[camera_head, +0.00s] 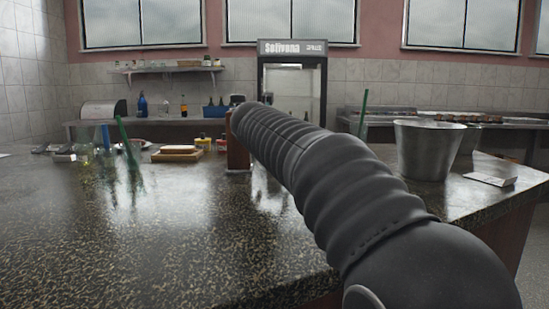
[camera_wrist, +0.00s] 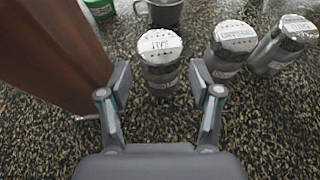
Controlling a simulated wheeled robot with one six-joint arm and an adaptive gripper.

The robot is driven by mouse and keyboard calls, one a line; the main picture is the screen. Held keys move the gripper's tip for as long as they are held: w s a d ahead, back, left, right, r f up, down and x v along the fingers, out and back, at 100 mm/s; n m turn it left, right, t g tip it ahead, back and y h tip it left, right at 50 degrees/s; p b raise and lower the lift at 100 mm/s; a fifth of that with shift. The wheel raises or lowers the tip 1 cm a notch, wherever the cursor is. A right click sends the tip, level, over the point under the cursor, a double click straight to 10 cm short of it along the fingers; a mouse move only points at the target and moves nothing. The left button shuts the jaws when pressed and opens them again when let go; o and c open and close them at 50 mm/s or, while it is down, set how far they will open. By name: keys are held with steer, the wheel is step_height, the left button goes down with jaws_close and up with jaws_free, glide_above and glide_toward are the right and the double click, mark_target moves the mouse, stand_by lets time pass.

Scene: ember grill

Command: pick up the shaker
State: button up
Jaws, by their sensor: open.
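In the wrist view a shaker (camera_wrist: 160,45) with a pale, perforated cap reading "SALT" stands on the speckled counter. My gripper (camera_wrist: 160,76) is open and empty, with one finger on each side of the line to this shaker. The shaker is just beyond the fingertips, roughly centred; contact cannot be told. Two more shakers with similar labelled caps, a middle one (camera_wrist: 235,38) and a far right one (camera_wrist: 288,38), are to its right. The far right one looks tilted in this view. In the head view my arm hides the gripper and the shakers.
A brown wooden piece (camera_wrist: 58,50) rises close beside my left finger; it also shows in the head view (camera_head: 238,152). A grey metal cup (camera_wrist: 165,14) stands behind the salt shaker. A metal bucket (camera_head: 428,150) stands on the right. The counter's (camera_head: 130,250) near left is clear.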

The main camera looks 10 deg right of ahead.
steer(key=x, duration=0.3)
steer(key=shift+f, duration=0.15)
steer(key=c, duration=0.7)
